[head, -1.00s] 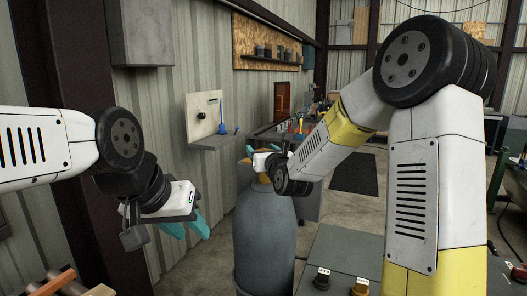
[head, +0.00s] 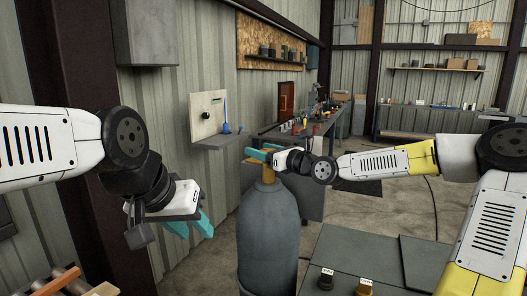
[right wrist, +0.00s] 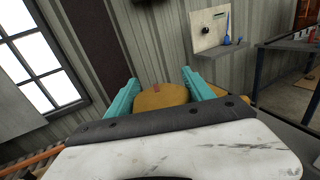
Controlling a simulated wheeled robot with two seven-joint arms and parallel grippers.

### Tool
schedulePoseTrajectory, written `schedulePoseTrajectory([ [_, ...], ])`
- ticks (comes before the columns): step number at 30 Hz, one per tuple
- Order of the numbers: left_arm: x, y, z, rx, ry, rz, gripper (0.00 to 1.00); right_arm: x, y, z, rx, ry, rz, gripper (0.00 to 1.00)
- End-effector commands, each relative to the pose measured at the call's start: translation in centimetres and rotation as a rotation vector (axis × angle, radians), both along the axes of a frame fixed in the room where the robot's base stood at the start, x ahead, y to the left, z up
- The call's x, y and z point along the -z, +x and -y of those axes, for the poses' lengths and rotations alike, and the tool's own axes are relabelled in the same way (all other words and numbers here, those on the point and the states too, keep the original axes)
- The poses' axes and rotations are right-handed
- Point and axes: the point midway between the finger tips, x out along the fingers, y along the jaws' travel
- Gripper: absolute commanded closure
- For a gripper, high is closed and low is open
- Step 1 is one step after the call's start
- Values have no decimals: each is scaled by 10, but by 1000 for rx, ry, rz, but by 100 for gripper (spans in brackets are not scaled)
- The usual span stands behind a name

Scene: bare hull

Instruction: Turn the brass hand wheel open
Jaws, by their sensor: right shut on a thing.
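The brass hand wheel (head: 257,163) sits on top of a tall grey gas cylinder (head: 267,225) in the middle of the head view. My right gripper (head: 256,153) is at the wheel, its teal fingers on either side of the rim. In the right wrist view the wheel (right wrist: 160,97) lies between the two teal fingers, with a small reddish mark on it, and the gripper is shut on it. The wheel's near part is hidden by the gripper body. My left gripper (head: 190,226) hangs to the left of the cylinder, open and empty, pointing down.
A grey shelf with an upright board (head: 206,116) is on the wall behind. A cluttered workbench (head: 300,140) stands further back. A grey cabinet top (head: 350,252) with two small knobs is at front right. Open floor lies beyond it.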

Motion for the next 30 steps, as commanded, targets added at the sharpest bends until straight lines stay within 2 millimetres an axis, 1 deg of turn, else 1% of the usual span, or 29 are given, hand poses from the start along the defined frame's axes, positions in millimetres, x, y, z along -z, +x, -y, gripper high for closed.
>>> schedulePoseTrajectory([
  [1,0,0,0,0,0,0,64,0,1,2,-21,14,-6,79],
  [20,0,0,0,0,0,0,64,1,-7,-6,-366,7,-4,80],
  [30,0,0,0,0,0,0,64,1,-16,-9,-641,0,-4,79],
])
